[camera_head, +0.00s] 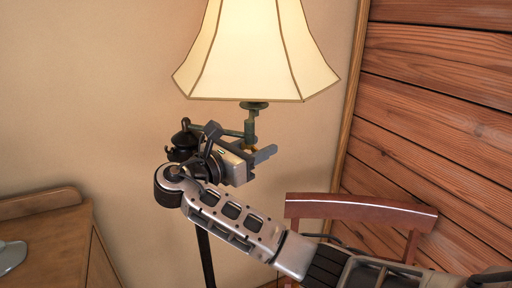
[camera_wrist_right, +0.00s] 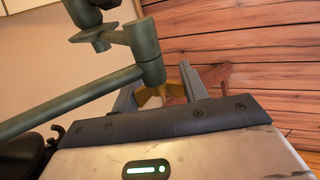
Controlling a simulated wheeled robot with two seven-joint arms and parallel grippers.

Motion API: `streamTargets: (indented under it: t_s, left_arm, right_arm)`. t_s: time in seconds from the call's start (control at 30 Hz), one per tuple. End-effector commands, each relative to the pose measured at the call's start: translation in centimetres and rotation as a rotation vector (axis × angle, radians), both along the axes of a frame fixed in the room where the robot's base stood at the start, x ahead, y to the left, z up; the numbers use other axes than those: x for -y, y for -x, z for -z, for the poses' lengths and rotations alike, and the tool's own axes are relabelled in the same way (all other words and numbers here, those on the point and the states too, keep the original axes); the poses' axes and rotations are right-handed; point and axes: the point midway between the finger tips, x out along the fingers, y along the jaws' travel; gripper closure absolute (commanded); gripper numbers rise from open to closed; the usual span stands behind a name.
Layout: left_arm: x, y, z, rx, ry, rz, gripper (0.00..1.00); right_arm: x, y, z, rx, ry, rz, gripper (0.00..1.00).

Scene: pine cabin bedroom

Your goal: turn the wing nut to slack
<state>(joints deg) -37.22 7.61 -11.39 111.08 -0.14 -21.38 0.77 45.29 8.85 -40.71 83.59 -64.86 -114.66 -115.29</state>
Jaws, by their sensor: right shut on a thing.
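The brass wing nut (camera_wrist_right: 160,93) sits below the lamp's green joint in the right wrist view, between my right gripper's two fingers. My right gripper (camera_wrist_right: 157,88) is shut on it. In the head view the right gripper (camera_head: 258,154) is at the lamp's joint, just under the shade, and the nut is mostly hidden there. The green lamp arm (camera_wrist_right: 75,105) runs from the left to the joint (camera_wrist_right: 147,50). My left gripper is in neither view.
The lit cream lampshade (camera_head: 257,50) hangs close above my right gripper. A dark lamp pole (camera_head: 206,255) stands below. A red-brown chair (camera_head: 360,212) is at the lower right, by the plank wall (camera_head: 440,110). A wooden desk (camera_head: 45,245) is at the lower left.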

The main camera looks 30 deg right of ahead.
Motion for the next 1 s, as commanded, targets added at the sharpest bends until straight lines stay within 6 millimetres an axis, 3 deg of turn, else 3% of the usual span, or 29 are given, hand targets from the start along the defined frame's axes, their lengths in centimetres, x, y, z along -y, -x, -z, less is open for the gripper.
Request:
streamTargets:
  t_s: [0.03, 0.07, 0.1, 0.13, 0.43, 0.57, 1.0]
  left_arm:
    - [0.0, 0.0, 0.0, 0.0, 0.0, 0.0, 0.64]
    - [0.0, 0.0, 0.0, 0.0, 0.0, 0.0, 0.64]
    - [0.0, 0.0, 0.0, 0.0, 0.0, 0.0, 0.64]
    - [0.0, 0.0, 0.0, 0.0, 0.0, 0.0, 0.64]
    - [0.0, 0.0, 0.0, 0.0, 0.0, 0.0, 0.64]
    - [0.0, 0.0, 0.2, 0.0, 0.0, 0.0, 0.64]
    - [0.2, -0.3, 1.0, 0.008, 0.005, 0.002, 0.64]
  right_arm:
    - [0.1, 0.0, -0.2, 0.003, 0.001, 0.001, 0.79]
    - [0.1, 0.0, -0.2, 0.002, 0.001, 0.001, 0.48]
    - [0.1, 0.0, -0.2, 0.002, 0.001, 0.001, 0.37]
    - [0.1, 0.0, -0.2, 0.002, 0.001, 0.001, 0.35]
    - [-0.1, 0.0, 0.0, 0.001, 0.0, -0.001, 0.35]
    - [-1.4, 0.3, 0.1, 0.0, -0.003, -0.003, 0.35]
    - [-11.1, 3.1, 0.2, -0.002, -0.005, -0.004, 0.35]
